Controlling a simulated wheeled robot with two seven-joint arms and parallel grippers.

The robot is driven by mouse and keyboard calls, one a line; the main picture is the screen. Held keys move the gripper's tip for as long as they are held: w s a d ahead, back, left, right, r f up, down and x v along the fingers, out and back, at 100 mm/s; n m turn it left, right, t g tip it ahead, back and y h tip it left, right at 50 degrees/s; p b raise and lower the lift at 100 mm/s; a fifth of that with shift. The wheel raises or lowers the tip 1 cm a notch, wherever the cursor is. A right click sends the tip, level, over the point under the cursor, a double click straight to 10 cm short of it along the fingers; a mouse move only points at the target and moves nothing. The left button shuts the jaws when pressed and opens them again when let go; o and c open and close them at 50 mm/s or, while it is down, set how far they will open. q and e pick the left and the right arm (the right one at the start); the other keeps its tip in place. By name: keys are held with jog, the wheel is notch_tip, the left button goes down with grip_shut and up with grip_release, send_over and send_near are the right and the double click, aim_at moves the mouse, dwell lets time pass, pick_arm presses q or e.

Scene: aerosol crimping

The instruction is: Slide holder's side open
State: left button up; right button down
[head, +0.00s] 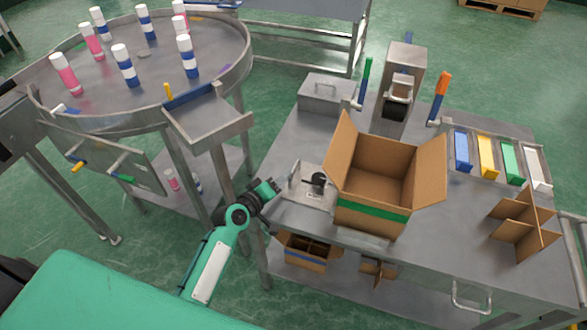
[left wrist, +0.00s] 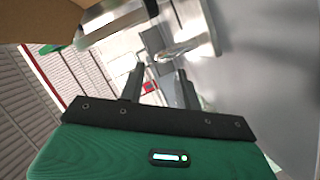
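A small metal fixture (head: 308,198) with an upright plate and a black knob (head: 317,182) sits at the table's left edge, beside the cardboard box; it looks like the holder. I cannot tell for sure whether its side is open or shut. My left gripper (head: 277,187) is at the table's left edge, just left of the fixture. In the left wrist view its two dark fingers (left wrist: 160,88) stand apart with a gap between them. Shiny metal parts (left wrist: 178,48) show beyond the fingertips; contact cannot be made out. My right gripper is not in view.
An open cardboard box (head: 372,212) with a green band stands right of the fixture. A metal box (head: 326,95) and a press (head: 405,65) stand behind. A round table (head: 150,85) with several cans is at the left. Cardboard dividers (head: 524,222) stand at the right.

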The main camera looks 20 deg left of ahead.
aim_at(293, 170)
pick_arm(q)
jog(key=x, duration=0.6)
jog(key=shift+w+d+f, duration=0.15)
jog(key=shift+w+d, duration=0.05)
jog(key=shift+w, duration=0.1)
jog(key=shift+c, duration=0.3)
grip_shut()
